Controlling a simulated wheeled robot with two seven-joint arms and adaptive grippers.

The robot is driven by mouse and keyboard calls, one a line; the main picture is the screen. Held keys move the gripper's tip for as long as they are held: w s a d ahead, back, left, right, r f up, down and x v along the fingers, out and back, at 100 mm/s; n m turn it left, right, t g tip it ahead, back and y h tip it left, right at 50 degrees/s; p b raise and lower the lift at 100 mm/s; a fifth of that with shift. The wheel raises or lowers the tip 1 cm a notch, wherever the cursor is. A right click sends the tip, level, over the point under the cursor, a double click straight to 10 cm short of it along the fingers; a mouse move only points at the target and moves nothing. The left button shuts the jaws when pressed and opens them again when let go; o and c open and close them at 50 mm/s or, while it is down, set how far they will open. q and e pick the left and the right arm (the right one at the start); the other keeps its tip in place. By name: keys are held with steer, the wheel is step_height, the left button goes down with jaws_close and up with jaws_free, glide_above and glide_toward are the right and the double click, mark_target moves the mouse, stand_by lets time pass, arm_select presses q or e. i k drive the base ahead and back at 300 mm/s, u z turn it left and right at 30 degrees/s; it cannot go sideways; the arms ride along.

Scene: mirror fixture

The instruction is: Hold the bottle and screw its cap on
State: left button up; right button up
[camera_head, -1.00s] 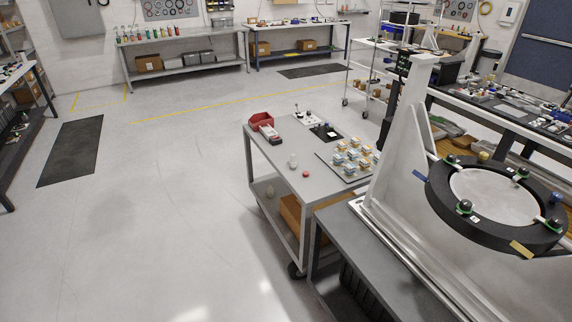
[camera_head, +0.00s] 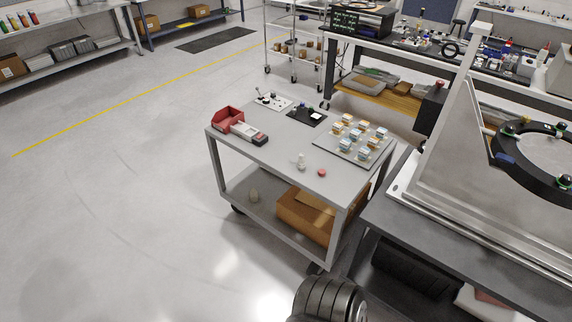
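A small white bottle (camera_head: 300,162) stands upright on the top of the grey cart (camera_head: 255,158), close to its front edge. A small red round piece (camera_head: 322,173), which looks like the cap, lies on the cart top just right of the bottle and apart from it. Neither of my grippers shows in this view.
A red bin (camera_head: 226,119), a tray (camera_head: 350,152) of small blocks and a dark mat (camera_head: 307,115) share the cart top. A cardboard box (camera_head: 305,216) sits on its lower shelf. The mirror fixture's bench (camera_head: 470,245) stands close on the right. Floor left of the cart is clear.

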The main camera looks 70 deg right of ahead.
mark_target(301, 160)
steer(key=i, duration=0.55)
steer(key=z, duration=3.5)
steer(key=i, duration=1.65)
